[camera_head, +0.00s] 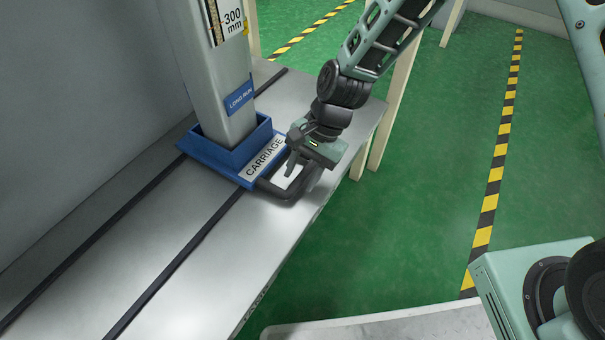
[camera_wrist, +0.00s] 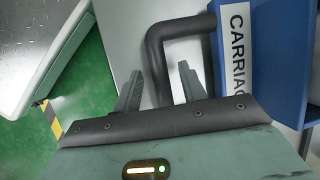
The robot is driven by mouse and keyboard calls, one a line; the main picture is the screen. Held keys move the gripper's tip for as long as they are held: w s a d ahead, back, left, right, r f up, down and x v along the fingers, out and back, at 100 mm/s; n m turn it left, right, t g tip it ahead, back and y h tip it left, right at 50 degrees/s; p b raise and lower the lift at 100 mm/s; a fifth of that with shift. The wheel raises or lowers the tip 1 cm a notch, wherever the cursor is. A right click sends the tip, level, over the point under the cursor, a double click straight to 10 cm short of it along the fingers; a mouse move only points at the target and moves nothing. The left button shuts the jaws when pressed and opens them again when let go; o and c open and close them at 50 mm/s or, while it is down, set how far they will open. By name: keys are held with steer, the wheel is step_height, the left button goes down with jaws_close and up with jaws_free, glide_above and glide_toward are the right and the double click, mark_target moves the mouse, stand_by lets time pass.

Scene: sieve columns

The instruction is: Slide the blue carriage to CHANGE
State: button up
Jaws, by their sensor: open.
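The blue carriage (camera_head: 228,157) sits on the steel table, with a white CARRIAGE label on its front side. It carries a tall grey column. A dark loop handle (camera_head: 270,190) sticks out from the label side; it also shows in the wrist view (camera_wrist: 178,30). My gripper (camera_head: 298,180) is at the handle, reaching down from the right. In the wrist view my gripper (camera_wrist: 160,70) is open, with one finger on each side of the handle bar; the bar is not clamped. I cannot read a CHANGE mark; lettering on the table's front edge (camera_head: 262,288) is too small.
Two dark rails (camera_head: 190,249) run along the steel table (camera_head: 110,262), which is bare toward the lower left. The column (camera_head: 215,90) bears a LONG RUN label and a 300 mm sign. A grey wall stands behind. Green floor with yellow-black tape (camera_head: 490,190) lies right.

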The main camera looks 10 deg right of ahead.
jaws_close()
steer(key=shift+w+d+r+p, duration=0.1)
steer(key=shift+w+d+p, duration=0.2)
steer(key=shift+w+p, duration=0.1)
steer(key=w+d+p, duration=0.2)
steer(key=w+d, duration=0.3)
steer(key=w, duration=0.1)
steer(key=w+d+p, duration=0.3)
steer(key=w+d, duration=0.2)
steer(key=w, duration=0.2)
steer(key=w+d+p, duration=0.2)
steer(key=w+d, duration=0.3)
steer(key=w, duration=0.2)
steer(key=shift+d, duration=0.4)
steer(key=shift+w+d, duration=0.1)
jaws_free()
steer(key=shift+p, duration=0.3)
